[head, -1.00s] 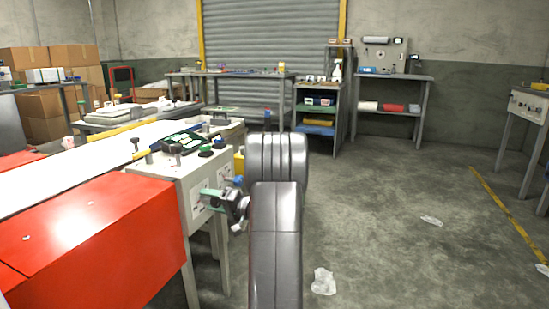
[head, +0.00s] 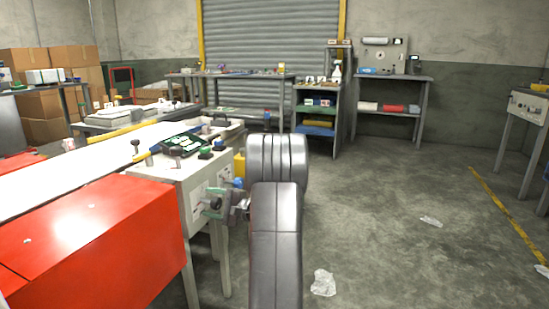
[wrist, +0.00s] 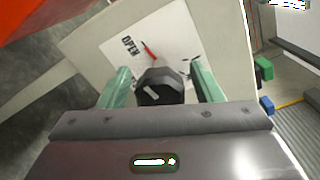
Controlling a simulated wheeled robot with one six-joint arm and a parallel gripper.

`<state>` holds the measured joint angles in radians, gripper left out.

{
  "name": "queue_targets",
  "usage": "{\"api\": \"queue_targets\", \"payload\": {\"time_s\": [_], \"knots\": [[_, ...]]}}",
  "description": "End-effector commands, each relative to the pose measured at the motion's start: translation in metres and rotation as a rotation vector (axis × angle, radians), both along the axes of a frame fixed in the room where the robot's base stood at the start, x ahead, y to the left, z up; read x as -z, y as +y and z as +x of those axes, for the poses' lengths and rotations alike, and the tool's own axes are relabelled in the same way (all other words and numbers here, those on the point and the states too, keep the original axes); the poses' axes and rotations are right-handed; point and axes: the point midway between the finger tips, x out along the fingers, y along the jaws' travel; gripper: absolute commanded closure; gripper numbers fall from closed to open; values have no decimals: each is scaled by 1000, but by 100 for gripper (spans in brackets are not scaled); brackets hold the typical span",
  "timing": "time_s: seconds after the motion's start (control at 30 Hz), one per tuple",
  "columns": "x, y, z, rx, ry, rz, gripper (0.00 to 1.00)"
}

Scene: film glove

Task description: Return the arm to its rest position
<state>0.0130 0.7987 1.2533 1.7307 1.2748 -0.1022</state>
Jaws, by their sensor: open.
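My gripper (head: 217,203) is in front of the pale machine cabinet's front face (head: 207,182), partly hidden behind my dark grey arm in the head view. In the wrist view its two green fingers (wrist: 160,72) are apart, with a black round knob (wrist: 160,87) between them. The knob is on a white panel label (wrist: 150,46) reading OPEN, with a red pointer mark. The fingers stand on either side of the knob; I cannot tell whether they touch it. My arm is extended forward.
A red machine cover (head: 95,240) and a long white belt (head: 80,160) lie at the left. Several workbenches line the back wall. The concrete floor at right is open, with crumpled scraps (head: 323,282).

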Motion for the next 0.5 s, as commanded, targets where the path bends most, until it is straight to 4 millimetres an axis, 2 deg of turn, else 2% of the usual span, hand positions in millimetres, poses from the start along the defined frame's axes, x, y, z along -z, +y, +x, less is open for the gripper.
{"api": "queue_targets", "payload": {"time_s": [0.5], "knots": [[-4,0,0,0,433,156,41]]}}
